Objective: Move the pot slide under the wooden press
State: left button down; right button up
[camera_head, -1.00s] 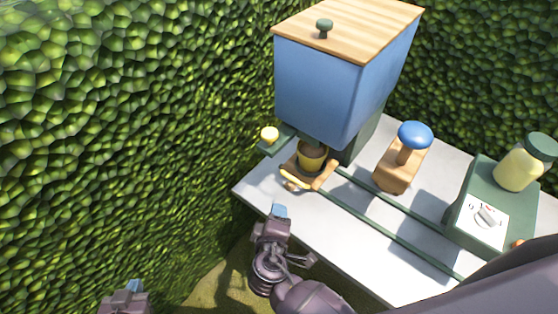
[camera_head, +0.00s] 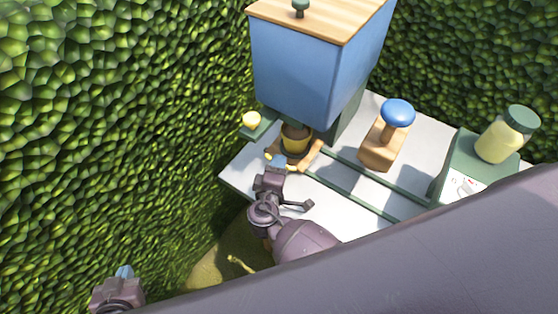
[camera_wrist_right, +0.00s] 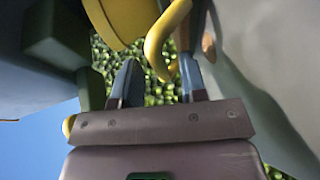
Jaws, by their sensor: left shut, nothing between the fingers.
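The pot slide (camera_head: 312,157) is a wooden carriage at the left end of two green rails, under the blue hopper. It carries a yellow pot (camera_head: 295,138) with brown filling. The wooden press (camera_head: 378,154), with a blue knob (camera_head: 397,112), stands further right beside the rails. My right gripper (camera_head: 279,162) is at the slide's front, partly covering its yellow handle. In the right wrist view it is open, and the curved yellow handle (camera_wrist_right: 157,45) shows between its fingers; contact cannot be told. My left gripper (camera_head: 124,272) is shut and empty at the lower left, away from the table.
The blue hopper (camera_head: 310,75) with a wooden lid overhangs the pot. A yellow button (camera_head: 251,119) is on a green ledge to its left. A green box (camera_head: 478,165) with a yellow jar (camera_head: 497,142) stands at right. Hedges close in behind and left. My arm covers the lower right.

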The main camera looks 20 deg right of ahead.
jog(key=shift+x, duration=1)
grip_shut()
